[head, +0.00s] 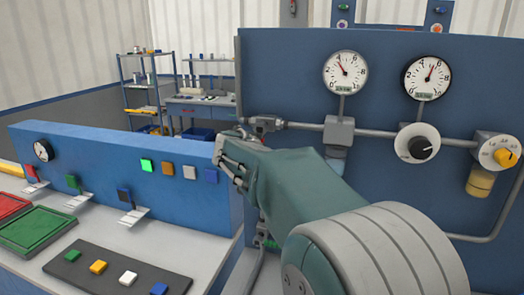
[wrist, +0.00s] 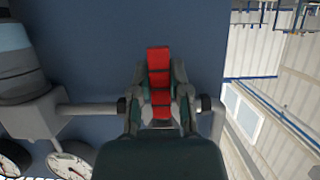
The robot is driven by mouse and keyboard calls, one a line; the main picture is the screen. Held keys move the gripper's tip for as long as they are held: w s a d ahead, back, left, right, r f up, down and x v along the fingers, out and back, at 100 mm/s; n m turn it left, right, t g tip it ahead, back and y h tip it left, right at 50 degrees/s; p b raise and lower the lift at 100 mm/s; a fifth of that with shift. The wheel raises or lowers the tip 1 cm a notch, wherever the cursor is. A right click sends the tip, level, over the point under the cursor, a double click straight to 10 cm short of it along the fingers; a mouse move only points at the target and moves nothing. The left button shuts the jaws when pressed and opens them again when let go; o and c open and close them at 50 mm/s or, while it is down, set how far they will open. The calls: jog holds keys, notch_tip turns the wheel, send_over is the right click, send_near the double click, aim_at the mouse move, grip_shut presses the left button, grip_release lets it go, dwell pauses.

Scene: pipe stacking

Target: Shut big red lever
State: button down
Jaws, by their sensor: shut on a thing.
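The big red lever (wrist: 158,62) shows in the wrist view as a segmented red bar between the two fingers of my gripper (wrist: 158,80). The fingers are shut on it from both sides. In the head view my gripper (head: 232,160) is at the left edge of the tall blue panel, just below a grey valve fitting (head: 264,124) on the pipe. The big red lever is hidden behind my gripper and arm there.
A low blue console (head: 110,185) at left has small levers and buttons. Shelves (head: 147,90) stand behind.

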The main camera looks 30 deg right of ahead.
jog(key=shift+f, duration=0.4)
jog(key=c, duration=0.6)
grip_release()
jog(key=shift+w+a, duration=0.1)
jog(key=shift+r, duration=0.15)
jog(key=shift+a+r, duration=0.15)
jog(key=v, duration=1.1)
jog(key=shift+s+a+r, duration=0.1)
jog(key=shift+s+a, duration=0.1)
